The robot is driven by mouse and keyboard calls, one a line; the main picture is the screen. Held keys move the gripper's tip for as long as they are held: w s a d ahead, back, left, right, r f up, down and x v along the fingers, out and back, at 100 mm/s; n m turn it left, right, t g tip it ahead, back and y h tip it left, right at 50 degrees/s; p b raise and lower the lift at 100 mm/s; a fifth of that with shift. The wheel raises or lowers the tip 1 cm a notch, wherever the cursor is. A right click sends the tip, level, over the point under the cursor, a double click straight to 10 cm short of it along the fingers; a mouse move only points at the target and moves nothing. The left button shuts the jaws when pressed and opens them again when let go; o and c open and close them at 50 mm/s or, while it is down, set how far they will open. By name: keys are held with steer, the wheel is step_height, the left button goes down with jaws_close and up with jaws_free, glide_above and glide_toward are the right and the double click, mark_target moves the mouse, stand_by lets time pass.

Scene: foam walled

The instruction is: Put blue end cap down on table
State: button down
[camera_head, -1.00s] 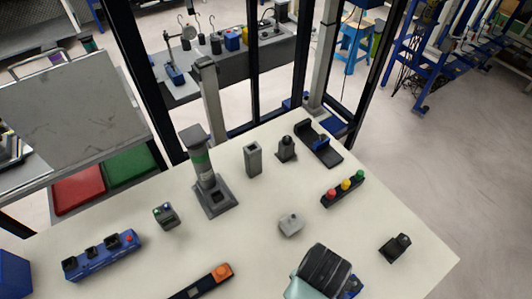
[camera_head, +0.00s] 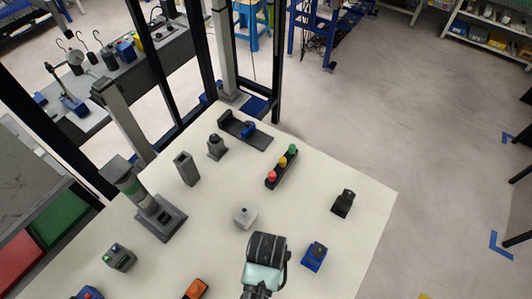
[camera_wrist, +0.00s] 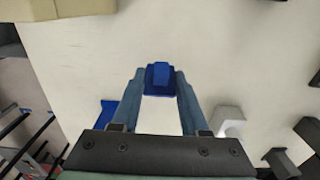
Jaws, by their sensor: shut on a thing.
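The blue end cap (camera_wrist: 158,74) is a small blue block with a raised middle. In the wrist view it sits between the fingertips of my gripper (camera_wrist: 160,85), which is shut on it. The pale table top (camera_wrist: 205,45) lies beneath; I cannot tell if the cap touches it. In the head view my gripper (camera_head: 265,262) is over the front part of the table (camera_head: 310,185), and the wrist hides its fingers and the cap.
A blue block with a dark top (camera_head: 314,256) stands just right of my gripper. A light grey part (camera_head: 245,217) stands just behind it. A black part (camera_head: 343,203) is near the right edge. The table between the black part and the button bar (camera_head: 282,166) is clear.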

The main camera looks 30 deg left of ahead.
steer(key=shift+f, duration=1.55)
steer(key=shift+f, duration=0.15)
steer(key=shift+c, duration=2.1)
jaws_free()
step_height(320, 180, up, 12)
steer(key=shift+r, duration=0.15)
